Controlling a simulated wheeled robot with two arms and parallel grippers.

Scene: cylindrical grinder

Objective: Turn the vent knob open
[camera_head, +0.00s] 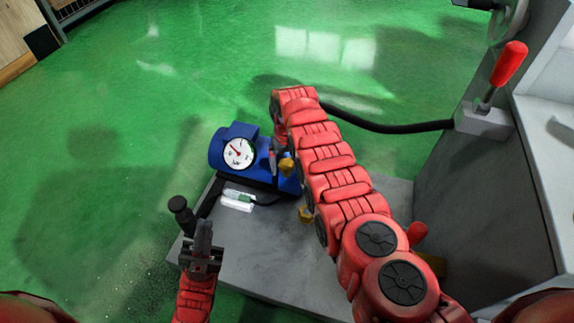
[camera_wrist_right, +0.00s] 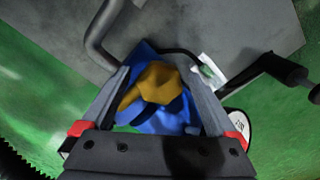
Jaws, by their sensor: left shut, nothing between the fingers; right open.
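A yellow knob (camera_head: 286,166) sits on the right side of a blue unit (camera_head: 228,137) with a round white gauge (camera_head: 239,153). In the right wrist view the knob (camera_wrist_right: 155,84) lies between the two grey fingers of my right gripper (camera_wrist_right: 157,74). Those fingers are spread, with visible room on each side; I cannot tell whether either touches it. In the head view my right arm partly hides this gripper. A second yellow piece (camera_head: 306,214) shows lower, beside my arm.
The grey base plate (camera_head: 255,250) carries the blue unit, a black-knobbed handle (camera_head: 179,205) and a white-and-green item (camera_head: 238,199). A black hose (camera_head: 390,128) runs to the grey machine (camera_head: 470,190) with a red-handled lever (camera_head: 508,64). Green floor is clear at left.

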